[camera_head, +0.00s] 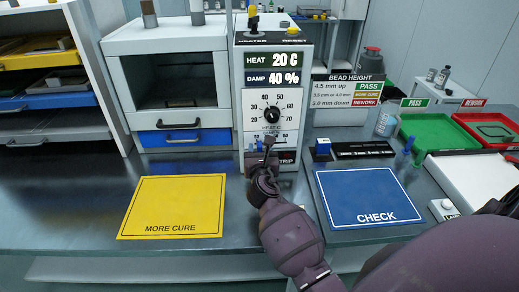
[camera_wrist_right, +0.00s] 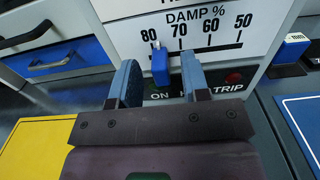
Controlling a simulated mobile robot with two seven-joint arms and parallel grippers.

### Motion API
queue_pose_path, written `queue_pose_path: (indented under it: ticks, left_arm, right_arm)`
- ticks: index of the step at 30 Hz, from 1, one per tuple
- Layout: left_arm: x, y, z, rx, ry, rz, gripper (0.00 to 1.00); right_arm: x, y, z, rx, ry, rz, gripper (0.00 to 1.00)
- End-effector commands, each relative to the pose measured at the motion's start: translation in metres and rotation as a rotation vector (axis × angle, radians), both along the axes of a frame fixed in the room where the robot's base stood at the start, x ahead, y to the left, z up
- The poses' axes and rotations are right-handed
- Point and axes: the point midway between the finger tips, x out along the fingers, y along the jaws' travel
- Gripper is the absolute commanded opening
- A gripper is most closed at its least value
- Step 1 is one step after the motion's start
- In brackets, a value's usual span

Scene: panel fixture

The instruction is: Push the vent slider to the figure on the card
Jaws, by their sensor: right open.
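The vent slider (camera_wrist_right: 160,68) is a blue knob in a slot under the DAMP % scale (camera_wrist_right: 196,34). In the right wrist view it appears just right of the 80 mark, left of 70. In the head view the right gripper (camera_head: 265,143) is at the lower front of the heater panel (camera_head: 254,116) and partly hides the slot. The panel's display (camera_head: 273,77) reads DAMP 40 %. My left gripper is out of view.
A yellow MORE CURE mat (camera_head: 175,205) lies left, a blue CHECK mat (camera_head: 367,196) right. A BEAD HEIGHT sign (camera_head: 347,92) and green tray (camera_head: 428,130) stand at right.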

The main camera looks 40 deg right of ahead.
Motion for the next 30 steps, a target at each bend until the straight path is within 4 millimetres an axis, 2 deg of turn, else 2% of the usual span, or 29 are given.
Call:
queue_pose_path:
  ticks: [4,12,14,21,30]
  left_arm:
    - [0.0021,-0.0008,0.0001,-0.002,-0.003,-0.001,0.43]
    - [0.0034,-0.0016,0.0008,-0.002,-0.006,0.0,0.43]
    - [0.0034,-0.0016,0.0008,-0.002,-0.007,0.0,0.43]
    - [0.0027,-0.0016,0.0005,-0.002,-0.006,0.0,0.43]
    - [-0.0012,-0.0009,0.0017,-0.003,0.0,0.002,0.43]
  right_arm:
    - [0.0063,-0.004,0.0003,0.0,-0.001,0.0,0.43]
    - [0.007,-0.0046,0.0003,0.001,-0.001,0.0,0.43]
    - [0.0071,-0.0046,0.0003,0.001,-0.001,0.0,0.36]
    - [0.0069,-0.0045,0.0003,0.001,-0.001,-0.001,0.0]
    - [0.0053,-0.007,0.0013,-0.001,-0.001,-0.001,0.0]
